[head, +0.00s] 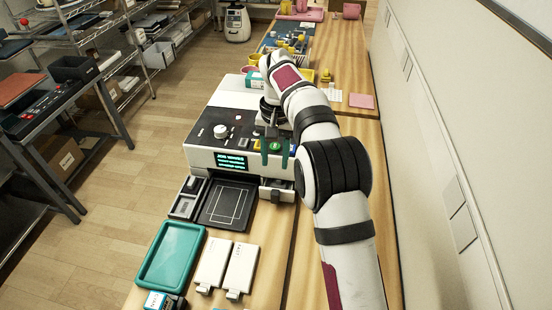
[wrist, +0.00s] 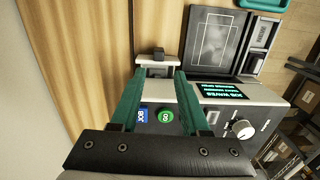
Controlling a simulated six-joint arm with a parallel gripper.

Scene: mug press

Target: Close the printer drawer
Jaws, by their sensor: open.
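The printer (head: 215,150) is a white and black machine with a lit display (head: 231,161) and a white knob (head: 221,131). A small drawer (head: 277,195) with a pale front stands out from its front right. In the wrist view the drawer (wrist: 158,63) shows with its dark handle (wrist: 158,52), partly behind my fingertips. My gripper (head: 274,150) is open and empty, over the front right of the printer top. In the wrist view its teal fingers (wrist: 160,74) spread either side of a green button (wrist: 166,115) and point toward the drawer. The drawer's inside is mostly hidden.
A black plate with a white outline (head: 229,203) lies in front of the printer, left of the drawer. A teal tray (head: 172,255) and two white cartridge-like items (head: 241,268) lie nearer. Bare wooden table (head: 287,245) is ahead of the drawer. A wall (head: 440,150) runs along the right.

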